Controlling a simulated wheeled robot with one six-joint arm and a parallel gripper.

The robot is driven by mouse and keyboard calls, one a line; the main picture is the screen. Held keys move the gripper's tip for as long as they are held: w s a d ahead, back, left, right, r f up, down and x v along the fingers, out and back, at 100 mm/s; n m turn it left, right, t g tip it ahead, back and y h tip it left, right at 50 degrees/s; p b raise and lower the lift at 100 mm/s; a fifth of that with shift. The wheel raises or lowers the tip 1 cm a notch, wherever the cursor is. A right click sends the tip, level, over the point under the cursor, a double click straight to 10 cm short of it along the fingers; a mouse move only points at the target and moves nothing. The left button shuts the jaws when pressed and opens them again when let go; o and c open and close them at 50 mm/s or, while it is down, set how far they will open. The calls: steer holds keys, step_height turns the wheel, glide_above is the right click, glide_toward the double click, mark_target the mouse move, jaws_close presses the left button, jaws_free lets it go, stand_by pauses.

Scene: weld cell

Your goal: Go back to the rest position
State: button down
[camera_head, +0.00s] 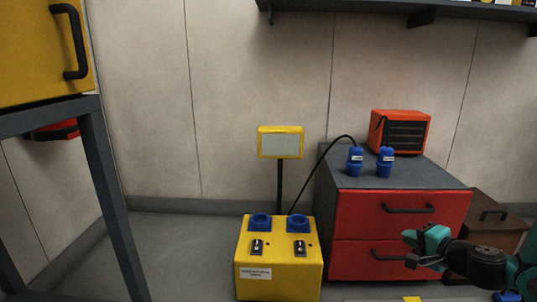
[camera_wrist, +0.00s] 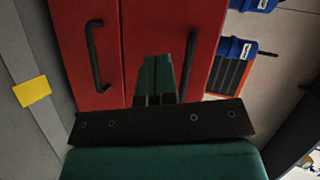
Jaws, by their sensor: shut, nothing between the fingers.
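My gripper (camera_head: 412,249) is at the lower right of the head view, in front of the red drawer cabinet (camera_head: 360,216). In the wrist view my gripper (camera_wrist: 156,72) shows its two teal fingers closed together with nothing between them. The red drawer fronts (camera_wrist: 165,30) with black handles lie beyond the fingertips. I cannot tell the exact gap between the fingers and the drawers, but no contact shows.
A yellow box (camera_head: 279,258) with two blue sockets and a sign post stands left of the cabinet. Two blue plugs (camera_head: 384,162) and an orange heater-like unit (camera_head: 400,131) sit on the cabinet top. A brown box (camera_head: 500,217) stands right. Floor at left centre is clear.

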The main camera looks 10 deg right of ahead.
steer(key=s+a+r+n+g+y+p, duration=0.2)
steer(key=a+r+n+g+y+p, duration=0.15)
steer(key=a+r+n, duration=0.45)
steer(key=s+a+r+n+g+y+p, duration=0.2)
steer(key=a+r+n+g+y+p, duration=0.15)
steer(key=a+r, duration=0.9)
steer(key=s+a+r+n+g+h+p, duration=0.3)
steer(key=s+a+r+n+g+p, duration=0.4)
steer(key=s+a+r, duration=0.5)
steer(key=s+d+r+n+h+p, duration=0.25)
steer(key=s+r+p, duration=0.25)
steer(key=s, duration=0.5)
step_height(320, 180, up, 36)
steer(key=p, duration=3.6)
steer(key=shift+w+a+r, duration=0.25)
steer(key=shift+w+a, duration=0.05)
steer(key=shift+a, duration=0.05)
